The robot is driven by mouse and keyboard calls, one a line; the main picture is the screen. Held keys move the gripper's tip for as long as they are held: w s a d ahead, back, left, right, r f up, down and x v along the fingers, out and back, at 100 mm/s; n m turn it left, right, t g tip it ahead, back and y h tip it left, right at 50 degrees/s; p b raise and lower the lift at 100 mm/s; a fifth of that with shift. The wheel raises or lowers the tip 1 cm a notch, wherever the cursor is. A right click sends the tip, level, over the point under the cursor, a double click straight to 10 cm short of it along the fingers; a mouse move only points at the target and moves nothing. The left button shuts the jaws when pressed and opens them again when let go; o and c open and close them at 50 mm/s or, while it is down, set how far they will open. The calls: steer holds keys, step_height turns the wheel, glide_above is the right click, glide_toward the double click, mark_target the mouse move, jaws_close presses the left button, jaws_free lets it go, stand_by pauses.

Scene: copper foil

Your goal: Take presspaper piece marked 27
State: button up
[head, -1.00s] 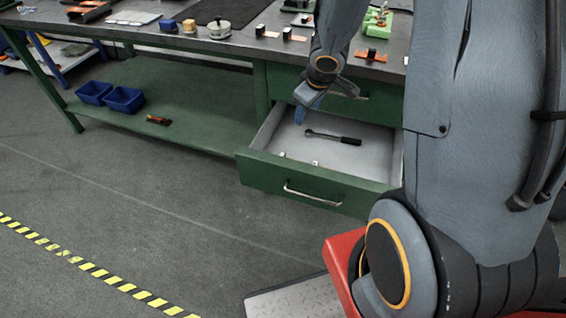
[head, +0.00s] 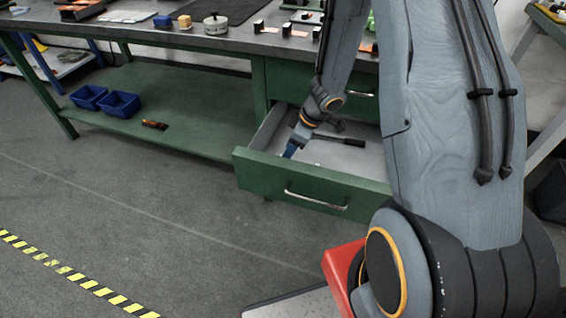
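My gripper (head: 290,150) reaches down into the open drawer (head: 300,184), close behind its front panel at the left. Its blue fingertips are small and partly hidden by the panel, so I cannot tell whether it is open or shut. A small pale piece (head: 316,165) shows just behind the panel, to the right of my gripper; no marking on it is legible. I cannot make out the number 27 anywhere. The drawer floor just behind the front panel is hidden.
A black-handled ratchet tool (head: 345,141) lies in the drawer behind my gripper. The green workbench (head: 165,45) holds several parts on top. Two blue bins (head: 120,103) and a small dark orange item (head: 154,125) are on its lower shelf. The floor in front is clear.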

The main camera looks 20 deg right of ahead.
steer(key=b+x, duration=0.1)
steer(key=x, duration=0.2)
steer(key=shift+w+d+f, duration=0.1)
steer(key=shift+f, duration=0.1)
steer(key=c, duration=1.1)
steer(key=shift+r, duration=0.15)
